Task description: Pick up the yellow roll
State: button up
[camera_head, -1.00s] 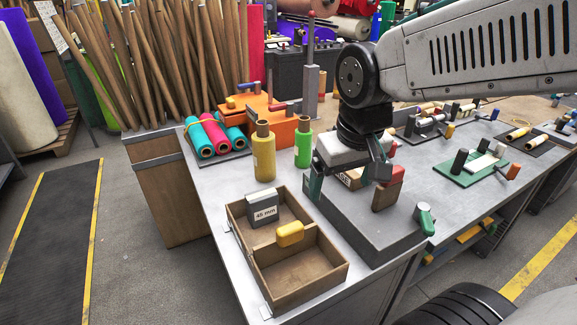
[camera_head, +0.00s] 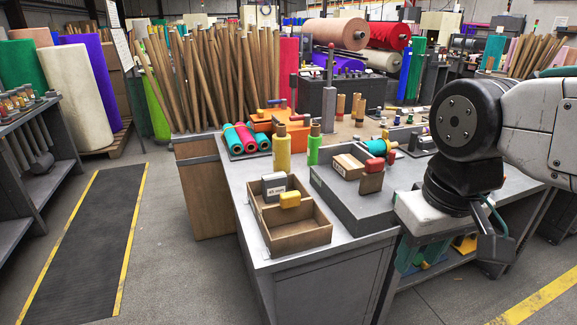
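The yellow roll (camera_head: 281,150) stands upright on the grey bench, with a brown core showing out of its top. A green roll (camera_head: 314,147) with a similar core stands just to its right, a little apart. My gripper (camera_head: 424,258) hangs at the right, past the bench's front edge, well away from the yellow roll. Its fingers point down and look apart, with teal inner faces and nothing seen held between them. Part of the fingers blends with the shelf behind.
A wooden two-part box (camera_head: 303,240) with a grey block and a yellow block stands in front of the yellow roll. A grey platform (camera_head: 350,200) lies to the right. Behind are an orange block (camera_head: 300,131) and red and teal rolls (camera_head: 240,138) lying flat.

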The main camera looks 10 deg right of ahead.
aim_at(281, 139)
jog(key=z, duration=0.05)
jog(key=k, duration=0.15)
jog(key=u, duration=1.3)
jog(key=i, duration=4.25)
jog(key=z, duration=4.1)
jog(key=i, duration=0.5)
jog(key=u, duration=0.05)
